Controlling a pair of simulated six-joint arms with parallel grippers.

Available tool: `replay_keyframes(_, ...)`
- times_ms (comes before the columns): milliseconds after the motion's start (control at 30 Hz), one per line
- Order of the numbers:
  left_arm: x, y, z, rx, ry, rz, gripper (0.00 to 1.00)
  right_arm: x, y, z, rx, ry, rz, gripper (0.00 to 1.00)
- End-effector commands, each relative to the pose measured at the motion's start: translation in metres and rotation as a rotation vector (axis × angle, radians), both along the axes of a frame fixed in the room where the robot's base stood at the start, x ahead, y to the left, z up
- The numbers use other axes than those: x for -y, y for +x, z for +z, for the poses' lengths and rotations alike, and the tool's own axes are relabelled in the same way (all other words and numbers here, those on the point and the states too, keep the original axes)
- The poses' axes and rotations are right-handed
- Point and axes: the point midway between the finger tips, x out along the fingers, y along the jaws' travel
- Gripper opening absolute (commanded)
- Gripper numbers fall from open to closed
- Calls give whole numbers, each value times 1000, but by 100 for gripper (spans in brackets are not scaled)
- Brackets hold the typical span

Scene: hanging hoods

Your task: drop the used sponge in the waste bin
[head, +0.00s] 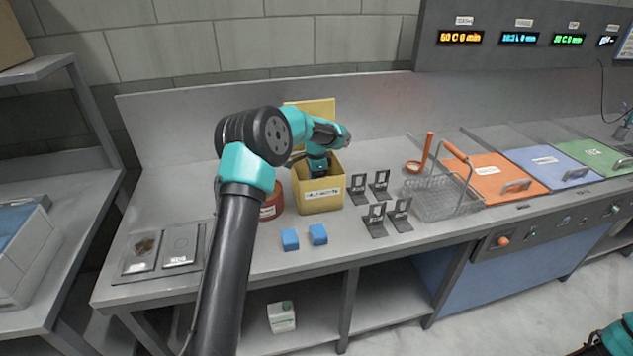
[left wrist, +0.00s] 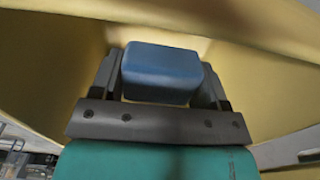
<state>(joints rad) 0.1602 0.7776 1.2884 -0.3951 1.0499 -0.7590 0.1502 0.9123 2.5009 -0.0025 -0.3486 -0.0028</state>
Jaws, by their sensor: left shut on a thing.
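The waste bin (head: 320,198) is a yellow open-topped box with a white label and a raised yellow lid (head: 311,113) behind it, on the steel counter. My left gripper (head: 317,172) points down into the bin's mouth, its fingertips hidden by the bin wall in the head view. In the left wrist view my left gripper (left wrist: 160,85) is shut on a blue sponge (left wrist: 161,72), with the yellow bin walls (left wrist: 50,60) around it. My right gripper is not in view; only a bit of my right arm shows at the bottom right corner.
Two blue sponges (head: 290,239) lie in front of the bin. A red round container (head: 271,203) stands left of it, partly behind my arm. Several black stands (head: 376,219) and a wire basket (head: 440,196) are to the right. A tray with two plates (head: 163,251) is at left.

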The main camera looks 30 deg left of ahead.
Motion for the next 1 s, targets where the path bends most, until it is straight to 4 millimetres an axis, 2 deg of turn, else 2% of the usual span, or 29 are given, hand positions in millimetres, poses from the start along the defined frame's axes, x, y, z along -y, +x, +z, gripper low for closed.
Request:
replay_keyframes(133,0,0,-13,0,0,0,42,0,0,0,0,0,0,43)
replay_keyframes(1000,0,0,-25,1,0,0,42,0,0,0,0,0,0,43)
